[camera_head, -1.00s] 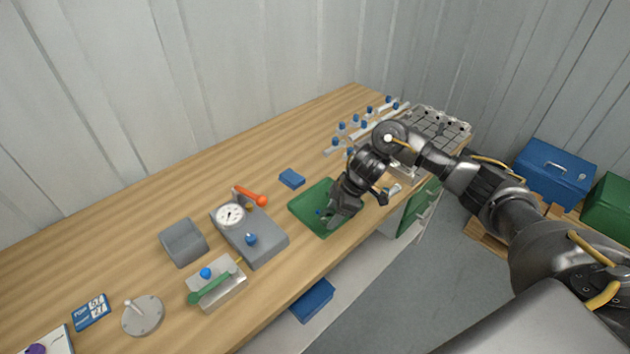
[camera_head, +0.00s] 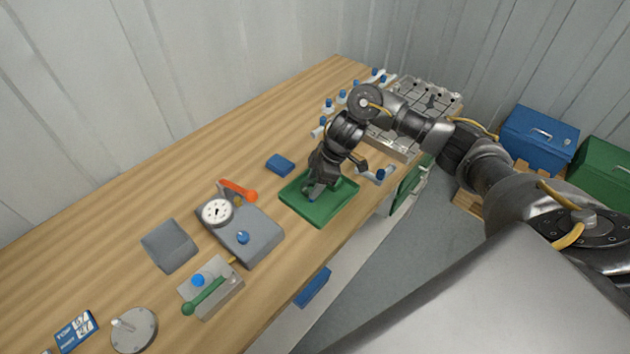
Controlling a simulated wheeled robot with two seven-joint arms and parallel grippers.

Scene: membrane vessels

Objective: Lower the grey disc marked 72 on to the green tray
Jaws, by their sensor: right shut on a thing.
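The green tray (camera_head: 336,209) lies flat near the front edge of the bench. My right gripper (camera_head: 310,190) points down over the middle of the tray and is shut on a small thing. My left gripper is not in view.
A blue block (camera_head: 280,164) lies just behind the tray. A grey base with a dial gauge (camera_head: 216,212) and a metal block with a green lever (camera_head: 203,297) stand to the left. Blue-topped pieces (camera_head: 342,97) and a metal rack (camera_head: 428,101) are at the far right.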

